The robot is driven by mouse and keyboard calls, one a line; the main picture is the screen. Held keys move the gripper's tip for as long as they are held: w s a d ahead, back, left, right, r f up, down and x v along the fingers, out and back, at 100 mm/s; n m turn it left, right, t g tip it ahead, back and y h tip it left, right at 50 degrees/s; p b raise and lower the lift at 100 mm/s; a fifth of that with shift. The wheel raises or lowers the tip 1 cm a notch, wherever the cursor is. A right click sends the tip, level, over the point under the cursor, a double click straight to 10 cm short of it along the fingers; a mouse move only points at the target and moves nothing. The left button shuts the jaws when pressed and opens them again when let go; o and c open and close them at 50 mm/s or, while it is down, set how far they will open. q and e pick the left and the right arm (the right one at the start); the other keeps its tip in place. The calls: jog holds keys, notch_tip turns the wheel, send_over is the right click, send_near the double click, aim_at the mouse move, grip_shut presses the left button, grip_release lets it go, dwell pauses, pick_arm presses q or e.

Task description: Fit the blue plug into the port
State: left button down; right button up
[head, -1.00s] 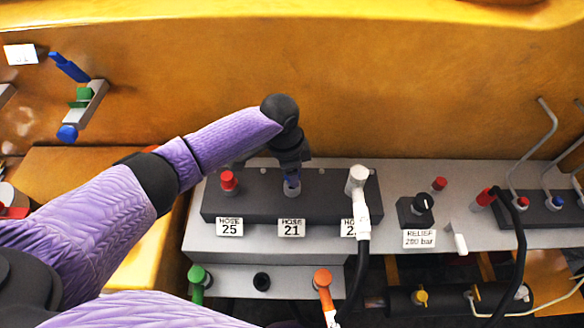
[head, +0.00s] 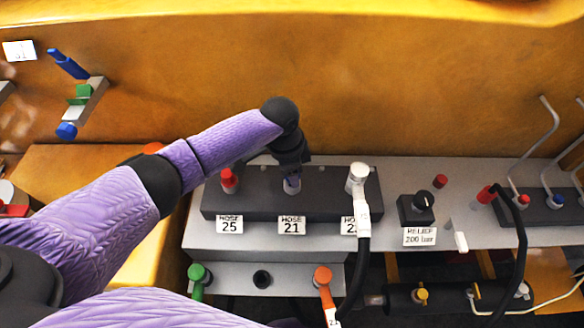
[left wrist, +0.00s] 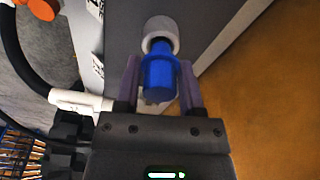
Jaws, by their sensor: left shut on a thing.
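The blue plug (left wrist: 159,75) is between the fingers of my left gripper (left wrist: 160,92), which is shut on it. Its narrow front end meets the mouth of a round light-grey port (left wrist: 161,28); how deep it sits I cannot tell. In the head view my left gripper (head: 291,172) points down over the dark block (head: 325,207), above the label HOSE 21 (head: 291,225). My right gripper is not in view.
A red cap (head: 229,180) stands left of the gripper. A white elbow fitting (head: 358,178) with a black hose stands to the right. A relief knob (head: 417,208) is further right. Green (head: 198,274) and orange (head: 323,278) fittings are in front. The wall (head: 400,90) is behind.

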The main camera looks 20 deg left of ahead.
pick_arm(q)
jog(key=shift+f+b, duration=0.45)
jog(key=shift+f, duration=0.35)
jog(key=shift+c, duration=0.6)
grip_release()
jog(key=r+p, duration=0.1)
jog(key=r, duration=0.2)
jog(key=r+p, duration=0.1)
jog(key=r, duration=0.2)
jog(key=a+r, duration=0.1)
jog(key=r, duration=0.2)
jog(key=shift+s+p, duration=0.25)
jog(key=shift+p, duration=0.15)
jog(key=shift+r, duration=0.45)
